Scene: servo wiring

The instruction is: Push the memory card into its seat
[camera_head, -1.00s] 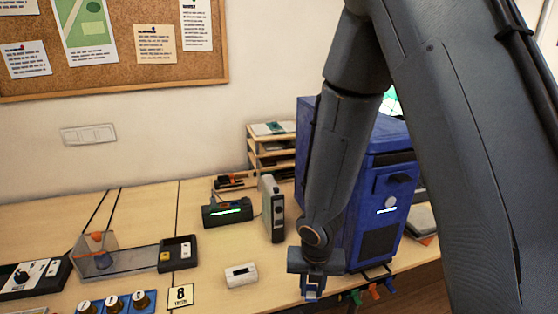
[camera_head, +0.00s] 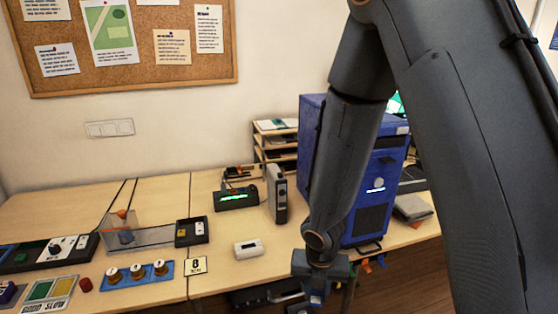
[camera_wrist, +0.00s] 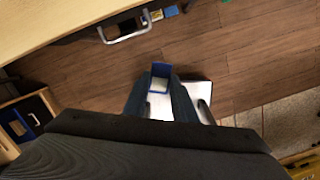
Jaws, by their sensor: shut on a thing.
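My gripper (camera_head: 317,290) is shut on a small blue piece with a pale face, which I take to be the memory card (camera_wrist: 160,70). In the wrist view the card sticks out between the two fingers, with bare floor beyond it. In the head view the gripper hangs low, just off the table's front edge, and the card shows only as a small blue patch. I cannot tell which thing on the table holds the card's seat.
A blue computer tower (camera_head: 371,205) stands behind my arm. A small white box (camera_head: 248,249), a grey upright unit (camera_head: 276,194) and a black device with a green display (camera_head: 236,198) stand left of it. A metal handle (camera_wrist: 123,32) shows below the table edge.

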